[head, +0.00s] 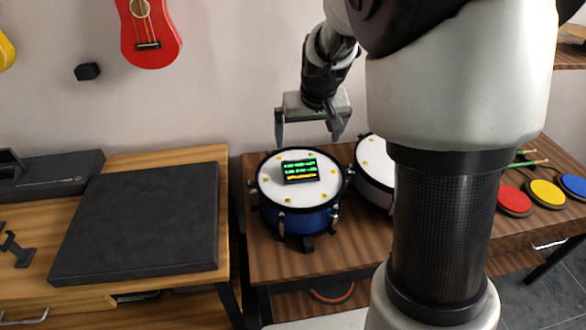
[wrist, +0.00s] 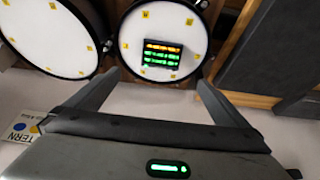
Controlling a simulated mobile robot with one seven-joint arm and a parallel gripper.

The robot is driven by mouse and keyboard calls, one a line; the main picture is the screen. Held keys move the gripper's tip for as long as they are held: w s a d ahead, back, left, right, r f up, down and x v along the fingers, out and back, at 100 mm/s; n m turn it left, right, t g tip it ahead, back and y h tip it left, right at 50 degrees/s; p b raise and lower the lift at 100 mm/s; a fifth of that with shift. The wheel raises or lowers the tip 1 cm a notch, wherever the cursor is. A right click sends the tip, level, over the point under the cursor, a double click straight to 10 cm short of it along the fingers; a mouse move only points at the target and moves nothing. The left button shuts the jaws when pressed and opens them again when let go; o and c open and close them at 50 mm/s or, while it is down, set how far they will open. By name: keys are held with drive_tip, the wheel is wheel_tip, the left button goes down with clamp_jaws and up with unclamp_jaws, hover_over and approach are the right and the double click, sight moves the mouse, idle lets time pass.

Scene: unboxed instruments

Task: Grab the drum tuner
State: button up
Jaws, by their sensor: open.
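The drum tuner (head: 300,171) is a small dark box with a lit green and orange screen. It lies on the white head of a blue drum (head: 278,192) on the wooden table. It also shows in the wrist view (wrist: 162,52), on the white drumhead beyond my fingertips. My gripper (head: 308,140) is open and empty, above and behind the drum, apart from the tuner. In the wrist view its two fingers (wrist: 155,88) are spread wide with nothing between them.
A second drum (head: 374,165) stands close to the right, partly hidden by my arm. Colored round pads (head: 546,194) lie farther right. A dark flat slab (head: 140,225) lies on the left table. A red ukulele (head: 150,35) hangs on the wall.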

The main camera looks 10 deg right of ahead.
drive_tip(key=b, duration=0.1)
approach(300, 169)
drive_tip(key=shift+w+d+f, duration=0.2)
drive_tip(key=shift+w+f, duration=0.1)
drive_tip(key=shift+f, duration=0.15)
drive_tip(key=shift+w+d+f, duration=0.15)
drive_tip(key=shift+w+f, duration=0.1)
drive_tip(key=shift+f, duration=0.2)
drive_tip(key=shift+a+b+x, duration=0.15)
drive_tip(key=shift+b+x, duration=0.1)
drive_tip(key=shift+x, duration=1.3)
drive_tip(key=shift+a+b+x, duration=0.15)
drive_tip(key=shift+b+x, duration=0.05)
drive_tip(key=shift+x, duration=1.3)
drive_tip(key=shift+s, duration=0.15)
drive_tip(key=c, duration=1)
